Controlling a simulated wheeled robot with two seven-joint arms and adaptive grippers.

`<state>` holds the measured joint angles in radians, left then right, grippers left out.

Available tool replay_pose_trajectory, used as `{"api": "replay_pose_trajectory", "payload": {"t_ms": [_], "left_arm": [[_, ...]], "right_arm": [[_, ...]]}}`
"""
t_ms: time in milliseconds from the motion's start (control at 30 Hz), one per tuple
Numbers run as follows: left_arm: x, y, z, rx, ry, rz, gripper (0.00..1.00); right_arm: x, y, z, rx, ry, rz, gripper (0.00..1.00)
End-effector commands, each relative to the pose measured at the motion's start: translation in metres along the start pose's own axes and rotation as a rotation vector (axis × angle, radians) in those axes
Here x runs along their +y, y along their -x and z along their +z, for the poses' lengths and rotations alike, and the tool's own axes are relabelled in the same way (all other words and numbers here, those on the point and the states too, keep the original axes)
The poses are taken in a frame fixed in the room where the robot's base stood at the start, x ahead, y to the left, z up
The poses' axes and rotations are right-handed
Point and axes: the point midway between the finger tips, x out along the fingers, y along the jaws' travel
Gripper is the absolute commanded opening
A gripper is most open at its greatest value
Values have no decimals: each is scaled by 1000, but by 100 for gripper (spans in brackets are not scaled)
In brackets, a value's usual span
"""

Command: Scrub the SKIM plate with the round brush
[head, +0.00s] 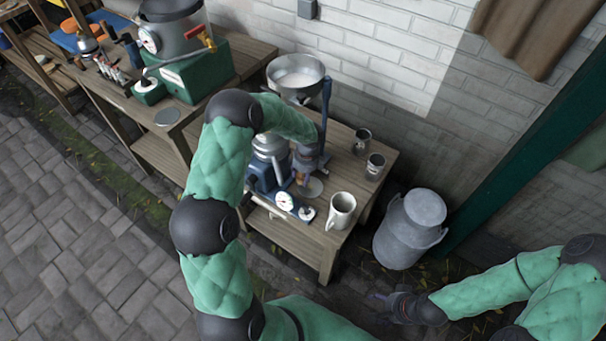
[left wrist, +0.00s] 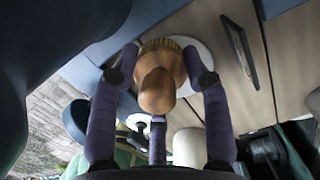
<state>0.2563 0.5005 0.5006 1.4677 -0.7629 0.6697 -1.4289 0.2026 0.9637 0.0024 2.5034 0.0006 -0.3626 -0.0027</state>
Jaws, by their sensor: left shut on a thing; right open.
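My left gripper (head: 303,177) is over the small wooden table and shut on the round brush. In the left wrist view the brush (left wrist: 157,90) has a rounded wooden handle between my purple fingers (left wrist: 160,75) and a rim of tan bristles at its far side. My right gripper (head: 392,307) is open and empty, low at the bottom right.
A blue separator with a metal bowl (head: 296,76) stands on the table (head: 290,243). A white mug (head: 341,211), two dark cups (head: 375,167) and a blue gauge board (head: 284,201) are close by. A milk can (head: 410,229) stands right of the table. Another bench is at left.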

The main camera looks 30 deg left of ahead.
Motion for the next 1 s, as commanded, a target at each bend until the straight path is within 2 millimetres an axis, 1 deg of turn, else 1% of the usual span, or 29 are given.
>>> {"api": "replay_pose_trajectory", "payload": {"t_ms": [1000], "left_arm": [[0,-18,-2,0,0,0,9]], "right_arm": [[3,-10,0,0,0,0,71]]}}
